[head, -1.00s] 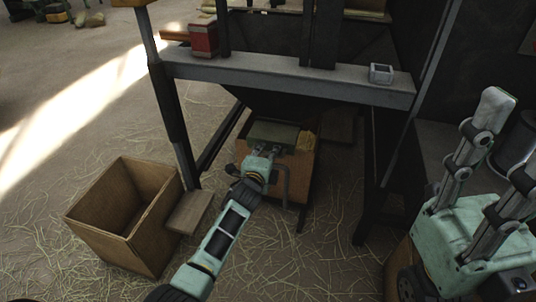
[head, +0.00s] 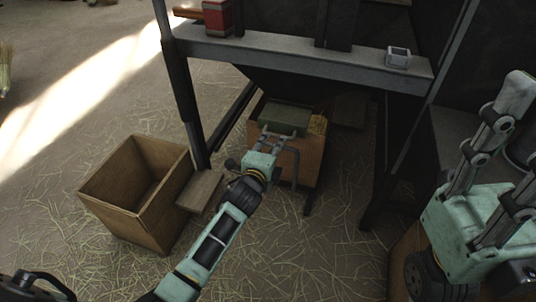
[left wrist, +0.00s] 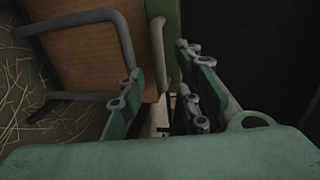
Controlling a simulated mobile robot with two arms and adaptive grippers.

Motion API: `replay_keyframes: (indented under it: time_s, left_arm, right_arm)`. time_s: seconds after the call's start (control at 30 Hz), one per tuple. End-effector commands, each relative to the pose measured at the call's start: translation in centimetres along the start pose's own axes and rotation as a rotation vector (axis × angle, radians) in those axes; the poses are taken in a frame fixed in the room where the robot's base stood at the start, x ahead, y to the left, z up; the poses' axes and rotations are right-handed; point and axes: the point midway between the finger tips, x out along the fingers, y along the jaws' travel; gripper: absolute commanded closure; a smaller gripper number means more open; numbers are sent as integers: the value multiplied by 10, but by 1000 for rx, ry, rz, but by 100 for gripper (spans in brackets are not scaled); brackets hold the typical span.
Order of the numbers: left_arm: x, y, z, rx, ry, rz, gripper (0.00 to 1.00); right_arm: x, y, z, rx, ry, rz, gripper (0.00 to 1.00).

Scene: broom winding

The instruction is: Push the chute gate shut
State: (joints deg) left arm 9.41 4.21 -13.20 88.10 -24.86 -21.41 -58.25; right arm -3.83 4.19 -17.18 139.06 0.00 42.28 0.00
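The green chute gate (head: 283,118) sits under the dark hopper, at the top of a brown wooden box (head: 310,160). A light grey handle runs along its near side. My left gripper (head: 278,137) is at this near side, its fingertips at the handle. In the left wrist view my left gripper's fingers (left wrist: 160,85) stand apart with a visible gap. A green edge (left wrist: 173,45) shows just beyond them; whether they touch it I cannot tell. My right gripper (head: 522,125) is raised at the right edge, its fingers apart and empty, partly cut off.
An open wooden crate (head: 125,215) stands on the straw floor at left, with a small wooden board (head: 200,190) beside it. A grey crossbeam (head: 300,62) and dark legs frame the hopper. A red block (head: 218,18) sits on the beam. A bent grey bar (head: 292,165) hangs near the gripper.

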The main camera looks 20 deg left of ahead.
Motion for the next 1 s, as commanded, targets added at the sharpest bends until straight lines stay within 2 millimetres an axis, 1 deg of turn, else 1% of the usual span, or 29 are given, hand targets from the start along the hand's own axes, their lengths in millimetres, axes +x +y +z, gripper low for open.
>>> replay_keyframes:
  time_s: [0.03, 0.1, 0.2, 0.33, 0.5, 0.9, 0.97, 1.0]
  left_arm:
    - [-9, 1, 0, 1, 1, 1, 69]
    - [-20, 1, -1, 0, 2, 1, 69]
    - [-32, 1, 0, 1, 1, 1, 69]
    - [-42, 0, 0, -1, 1, 1, 69]
    - [-46, 0, 0, -1, 0, 0, 69]
    - [-46, 0, 0, -1, 0, 0, 69]
    - [-47, -2, -2, -7, 5, -6, 69]
    - [-49, -7, -5, -22, 16, -19, 69]
  right_arm:
    - [0, 0, 0, 0, 0, 0, 60]
    - [0, 0, 0, 0, 0, 0, 60]
    - [0, 0, 0, 0, 0, 0, 60]
    - [0, 0, 0, 0, 0, 0, 60]
    - [0, 0, 0, 0, 0, 0, 60]
    - [0, 0, 0, 0, 0, 0, 60]
    - [0, 0, 0, 0, 0, 1, 60]
    - [0, 0, 0, 0, -3, 1, 60]
